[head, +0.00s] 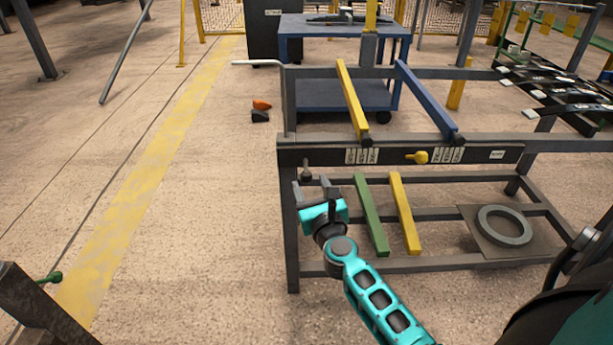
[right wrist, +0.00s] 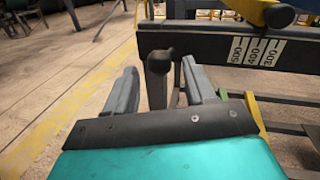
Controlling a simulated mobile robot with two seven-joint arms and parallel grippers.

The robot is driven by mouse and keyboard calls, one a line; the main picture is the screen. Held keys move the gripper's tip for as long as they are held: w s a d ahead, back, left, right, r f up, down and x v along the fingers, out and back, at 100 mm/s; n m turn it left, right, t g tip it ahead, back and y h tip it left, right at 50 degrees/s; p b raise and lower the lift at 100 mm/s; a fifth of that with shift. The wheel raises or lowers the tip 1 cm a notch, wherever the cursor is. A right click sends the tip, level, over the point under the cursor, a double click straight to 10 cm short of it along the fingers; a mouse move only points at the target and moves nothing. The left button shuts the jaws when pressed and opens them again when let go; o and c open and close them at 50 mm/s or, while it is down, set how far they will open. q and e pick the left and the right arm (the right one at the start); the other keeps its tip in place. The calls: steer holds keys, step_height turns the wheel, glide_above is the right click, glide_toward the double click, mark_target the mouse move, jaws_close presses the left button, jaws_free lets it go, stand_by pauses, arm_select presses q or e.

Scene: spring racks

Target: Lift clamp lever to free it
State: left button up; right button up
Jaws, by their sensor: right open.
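A dark ball-ended lever (head: 306,177) hangs below the left end of the dark front rail; I take it as the clamp lever. In the right wrist view its round knob (right wrist: 158,56) shows ahead, in line with the gap between my fingers. My right gripper (head: 312,188) is open and empty, close to the lever. Its two grey fingers (right wrist: 160,82) point at the lever, with the knob a little above the gap; contact cannot be told. My left gripper is not in view.
Yellow (head: 352,100) and blue (head: 428,103) bars rest above; green and yellow bars and a grey ring (head: 504,226) are below. Floor left of the rack is mostly open.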

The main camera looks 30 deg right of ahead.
mark_target(308, 181)
steer(key=shift+x, duration=2.1)
jaws_close()
